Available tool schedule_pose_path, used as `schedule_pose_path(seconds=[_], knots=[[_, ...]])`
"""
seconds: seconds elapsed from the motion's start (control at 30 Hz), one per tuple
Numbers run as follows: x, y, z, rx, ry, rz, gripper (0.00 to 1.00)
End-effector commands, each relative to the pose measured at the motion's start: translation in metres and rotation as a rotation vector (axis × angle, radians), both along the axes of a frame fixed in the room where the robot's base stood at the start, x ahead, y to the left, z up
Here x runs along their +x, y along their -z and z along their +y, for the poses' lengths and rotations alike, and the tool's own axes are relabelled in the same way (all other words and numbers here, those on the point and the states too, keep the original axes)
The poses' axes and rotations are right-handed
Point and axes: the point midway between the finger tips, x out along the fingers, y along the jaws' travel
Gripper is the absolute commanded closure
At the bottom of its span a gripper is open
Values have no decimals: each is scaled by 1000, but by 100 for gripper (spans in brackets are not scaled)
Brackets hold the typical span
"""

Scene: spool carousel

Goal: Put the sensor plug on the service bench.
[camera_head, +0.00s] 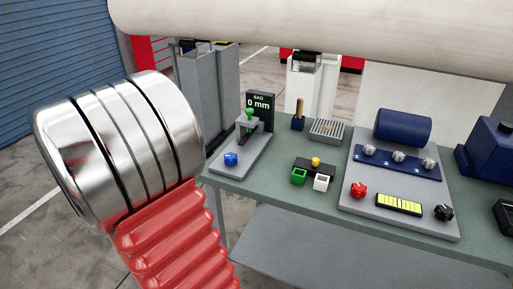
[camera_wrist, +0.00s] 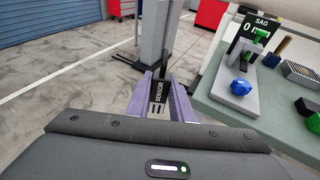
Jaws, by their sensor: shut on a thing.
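The sensor plug, a dark block with a "SENSOR" label (camera_wrist: 158,99), is between the two purple-grey fingers of my gripper (camera_wrist: 157,84) in the wrist view. My gripper is shut on it. The service bench (camera_head: 260,198) has a grey-green top and fills the middle and right of the head view. In the wrist view the bench (camera_wrist: 285,122) is at the right, and the plug appears left of its edge, with floor behind it. The plug and gripper are not visible in the head view.
On the bench stand a sag gauge with a blue knob (camera_head: 231,159), a wire tray (camera_head: 327,130), green (camera_head: 299,177) and white sockets (camera_head: 321,183), and a grey panel (camera_head: 385,212) with knobs. A large pale roll (camera_head: 330,35) hangs above. Bare bench shows along the front left edge.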

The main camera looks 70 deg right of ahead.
Motion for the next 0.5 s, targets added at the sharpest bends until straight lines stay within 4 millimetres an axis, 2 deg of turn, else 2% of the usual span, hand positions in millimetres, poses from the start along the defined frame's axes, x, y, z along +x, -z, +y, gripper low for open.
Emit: schedule_pose_path(seconds=[0.03,0.2,0.37,0.5], knots=[[-15,-3,-18,-1,50,0,100],[-67,-11,-66,-1,210,-2,100],[-120,-17,-106,-1,358,-1,100],[-171,-22,-134,-2,489,0,100]])
